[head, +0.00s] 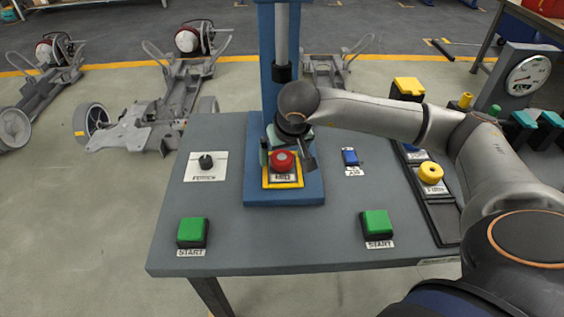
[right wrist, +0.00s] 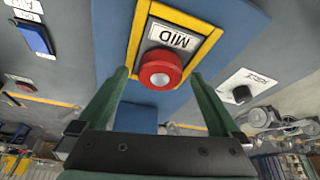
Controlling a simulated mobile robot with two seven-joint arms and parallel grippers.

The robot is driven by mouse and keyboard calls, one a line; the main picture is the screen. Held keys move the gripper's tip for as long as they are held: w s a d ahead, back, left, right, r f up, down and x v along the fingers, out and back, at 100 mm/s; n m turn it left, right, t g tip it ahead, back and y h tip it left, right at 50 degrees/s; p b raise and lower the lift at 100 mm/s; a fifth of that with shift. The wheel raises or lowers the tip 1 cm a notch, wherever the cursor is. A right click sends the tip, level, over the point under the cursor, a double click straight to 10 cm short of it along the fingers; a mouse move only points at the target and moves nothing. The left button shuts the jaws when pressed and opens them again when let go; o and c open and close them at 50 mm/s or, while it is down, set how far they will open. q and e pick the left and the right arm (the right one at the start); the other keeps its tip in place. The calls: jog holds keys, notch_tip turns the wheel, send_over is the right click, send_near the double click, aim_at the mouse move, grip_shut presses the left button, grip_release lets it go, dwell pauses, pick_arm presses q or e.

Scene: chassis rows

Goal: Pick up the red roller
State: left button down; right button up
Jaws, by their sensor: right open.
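The red roller (head: 283,161) sits on a yellow-bordered plate labelled MID, on the blue base of the press column at the middle of the table. In the right wrist view the red roller (right wrist: 161,69) shows as a round red piece with a pale centre. My right gripper (head: 287,154) is over it, with one finger to each side. In the right wrist view the open jaws (right wrist: 160,80) point toward the roller, which shows between the fingertips. I cannot tell whether they touch it. My left gripper is not in view.
The blue column (head: 267,75) rises just behind the plate. A black knob (head: 206,161) is to the left, a blue switch (head: 350,157) to the right. Green START buttons (head: 193,232) (head: 377,224) are at the front. A yellow roller (head: 430,172) lies further right.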

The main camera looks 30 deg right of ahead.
grip_shut()
dwell(0.7)
